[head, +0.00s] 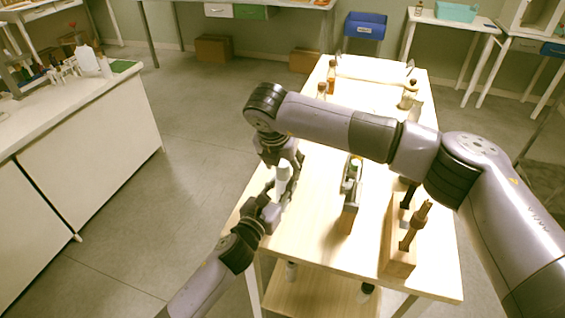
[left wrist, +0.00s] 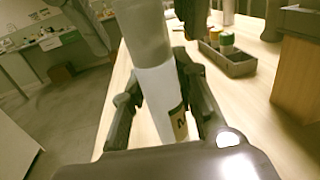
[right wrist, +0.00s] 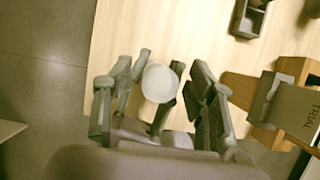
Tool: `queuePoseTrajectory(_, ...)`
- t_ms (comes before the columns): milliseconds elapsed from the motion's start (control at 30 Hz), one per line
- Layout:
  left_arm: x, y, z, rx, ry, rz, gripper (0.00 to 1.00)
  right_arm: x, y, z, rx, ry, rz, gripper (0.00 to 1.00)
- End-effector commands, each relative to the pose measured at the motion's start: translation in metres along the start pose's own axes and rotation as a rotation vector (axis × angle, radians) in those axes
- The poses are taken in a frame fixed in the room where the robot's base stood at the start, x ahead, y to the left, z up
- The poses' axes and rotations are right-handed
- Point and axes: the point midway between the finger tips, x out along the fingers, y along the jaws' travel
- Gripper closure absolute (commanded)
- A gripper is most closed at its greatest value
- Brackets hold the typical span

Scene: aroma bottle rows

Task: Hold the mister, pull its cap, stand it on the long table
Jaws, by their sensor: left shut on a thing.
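The mister (head: 283,178) is a slim white bottle held upright above the near left of the long table (head: 310,235). In the left wrist view the mister (left wrist: 158,95) has a greyish upper part, a white body and a label with dark print. My left gripper (head: 268,207) is shut on its body. My right gripper (head: 284,158) is above it, with fingers spread around its top. In the right wrist view the round pale top (right wrist: 160,82) shows between the open fingers. Whether a finger touches it I cannot tell.
A small tray (left wrist: 228,60) with little bottles stands mid-table. A wooden stand (head: 400,250) is at the near right. Amber bottles (head: 331,77) stand at the far end. A white counter (head: 75,120) is off to the left, with open floor between.

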Motion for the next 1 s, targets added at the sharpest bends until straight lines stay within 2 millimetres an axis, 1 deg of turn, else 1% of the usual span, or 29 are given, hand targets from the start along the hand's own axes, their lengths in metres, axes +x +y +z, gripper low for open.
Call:
queuePoseTrajectory(33, -0.0001, 0.0001, -0.0006, 0.0, 0.001, 0.0, 1.0, -0.0001, 0.0001, -0.0002, 0.0, 0.0, 0.0, 0.53)
queuePoseTrajectory(67, -0.0001, 0.0001, -0.0006, 0.0, 0.001, 0.0, 1.0, -0.0001, 0.0001, -0.0002, 0.0, 0.0, 0.0, 0.55)
queuePoseTrajectory(733, -0.0002, 0.0, -0.0007, 0.0, 0.001, 0.0, 1.0, -0.0004, 0.0001, -0.0001, 0.0, 0.0, 0.0, 1.0)
queuePoseTrajectory(1000, -0.0002, 0.0001, -0.0007, 0.0, 0.001, 0.0, 1.0, -0.0012, 0.0001, 0.0003, 0.0, 0.0, 0.0, 1.0)
